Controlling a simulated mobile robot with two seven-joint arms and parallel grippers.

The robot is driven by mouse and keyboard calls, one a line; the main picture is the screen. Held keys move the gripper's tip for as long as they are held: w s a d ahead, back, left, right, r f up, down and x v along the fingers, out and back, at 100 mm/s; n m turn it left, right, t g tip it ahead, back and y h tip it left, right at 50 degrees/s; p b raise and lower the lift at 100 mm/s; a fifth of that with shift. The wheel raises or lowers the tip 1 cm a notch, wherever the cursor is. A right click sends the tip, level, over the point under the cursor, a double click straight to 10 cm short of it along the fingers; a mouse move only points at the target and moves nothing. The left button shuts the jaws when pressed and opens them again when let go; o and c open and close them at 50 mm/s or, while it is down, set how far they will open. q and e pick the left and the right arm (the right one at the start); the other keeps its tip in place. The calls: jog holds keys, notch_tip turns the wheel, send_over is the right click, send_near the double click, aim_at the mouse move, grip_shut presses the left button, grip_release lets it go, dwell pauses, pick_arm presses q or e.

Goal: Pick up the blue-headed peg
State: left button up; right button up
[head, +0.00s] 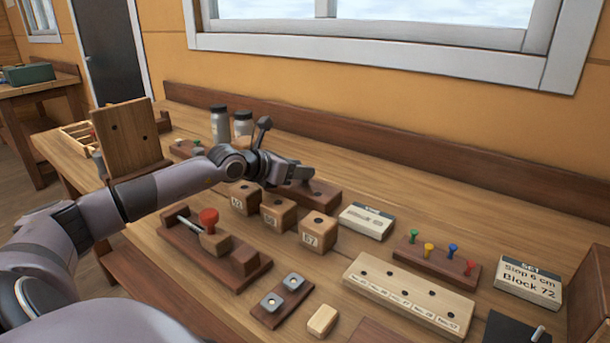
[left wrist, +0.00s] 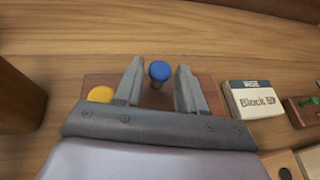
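In the left wrist view a blue-headed peg (left wrist: 159,70) stands in a dark reddish-brown block (left wrist: 205,84). My left gripper (left wrist: 158,82) is open, with one finger on each side of the peg; I cannot tell whether either touches it. A yellow round head (left wrist: 100,94) shows left of the left finger. In the head view my left gripper (head: 303,173) is over the block (head: 326,198) and hides the peg there. Another blue-headed peg (head: 453,248) stands in a dark rack (head: 438,268) between yellow and red pegs. My right gripper is not in view.
Numbered wooden cubes (head: 318,230) stand in front of the block. A labelled white box (head: 367,221) is right of it, also seen in the left wrist view (left wrist: 254,100). A red-knobbed fixture (head: 209,216) and pale holed strip (head: 408,295) are nearer. Jars (head: 220,124) stand behind.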

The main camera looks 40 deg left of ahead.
pick_arm(q)
jog(key=shift+c, duration=0.3)
grip_shut()
notch_tip(320, 180, up, 20)
jog(key=p, duration=0.2)
dwell(0.5)
